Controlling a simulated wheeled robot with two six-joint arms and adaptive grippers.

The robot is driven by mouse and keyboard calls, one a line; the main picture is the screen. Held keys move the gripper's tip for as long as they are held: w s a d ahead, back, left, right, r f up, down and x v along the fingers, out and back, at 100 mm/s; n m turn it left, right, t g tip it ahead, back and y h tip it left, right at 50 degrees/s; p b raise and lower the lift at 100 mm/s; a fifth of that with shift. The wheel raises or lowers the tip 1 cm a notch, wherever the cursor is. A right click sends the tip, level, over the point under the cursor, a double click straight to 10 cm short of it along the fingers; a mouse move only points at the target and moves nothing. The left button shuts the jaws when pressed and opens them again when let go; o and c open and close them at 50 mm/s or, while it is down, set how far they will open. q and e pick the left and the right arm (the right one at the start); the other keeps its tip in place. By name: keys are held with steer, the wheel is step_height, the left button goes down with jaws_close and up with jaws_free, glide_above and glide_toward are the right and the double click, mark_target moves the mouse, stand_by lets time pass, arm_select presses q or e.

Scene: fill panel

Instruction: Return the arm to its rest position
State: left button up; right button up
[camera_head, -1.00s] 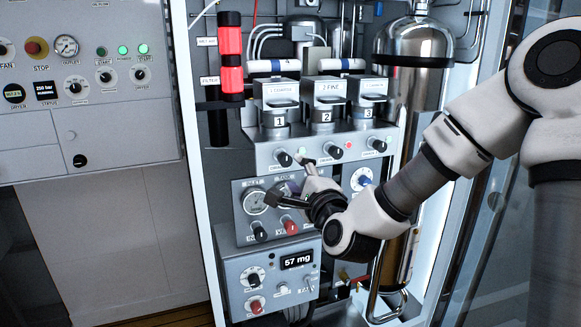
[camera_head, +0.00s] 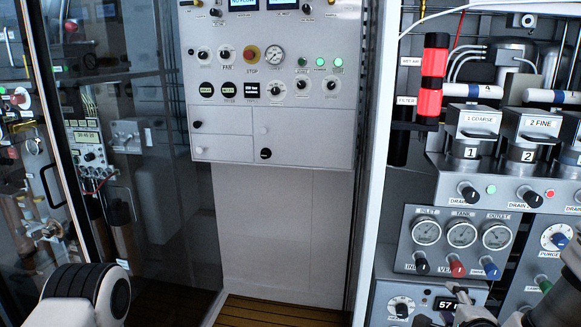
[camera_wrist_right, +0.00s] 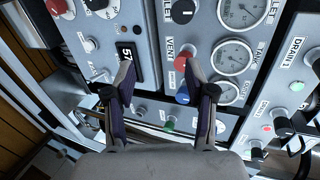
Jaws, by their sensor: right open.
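My right gripper (camera_head: 458,294) shows at the lower right of the head view, in front of the panel's lower box, partly covering the display (camera_head: 446,303). In the right wrist view the two fingers of the right gripper (camera_wrist_right: 162,78) are spread apart with nothing between them. Beyond them are the red vent knob (camera_wrist_right: 184,57), a blue knob (camera_wrist_right: 182,94) and the gauges (camera_wrist_right: 232,57). A white and black part of my own arm (camera_head: 88,290) shows at the lower left of the head view. My left gripper is not in view.
The gauge panel (camera_head: 407,240) and drain knobs (camera_head: 469,192) stand close to my right arm. A grey control cabinet (camera_head: 230,130) with a red stop button (camera_head: 250,54) stands in the middle. Dark glass (camera_head: 185,215) is at the left. Wooden floor (camera_head: 262,312) shows below.

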steer(key=s+a+f+n+g+y, duration=0.1)
steer(key=s+a+f+n+g, duration=0.15)
steer(key=f, duration=0.55)
steer(key=s+a+f+n+g, duration=0.1)
steer(key=s+f+g, duration=0.15)
steer(key=f, duration=0.45)
steer(key=s+a+f+n+g+y, duration=0.1)
steer(key=s+f+n+g, duration=0.3)
steer(key=s+f+n, duration=0.4)
steer(key=s+a+f+n+g+y, duration=0.1)
steer(key=s+a+f+n+g, duration=0.3)
steer(key=s+f+n, duration=0.4)
steer(key=s+n, duration=0.1)
steer(key=s, duration=0.6)
steer(key=shift+s+a+g+p, duration=0.15)
steer(key=shift+a+g+p, duration=0.15)
steer(key=shift+a, duration=0.05)
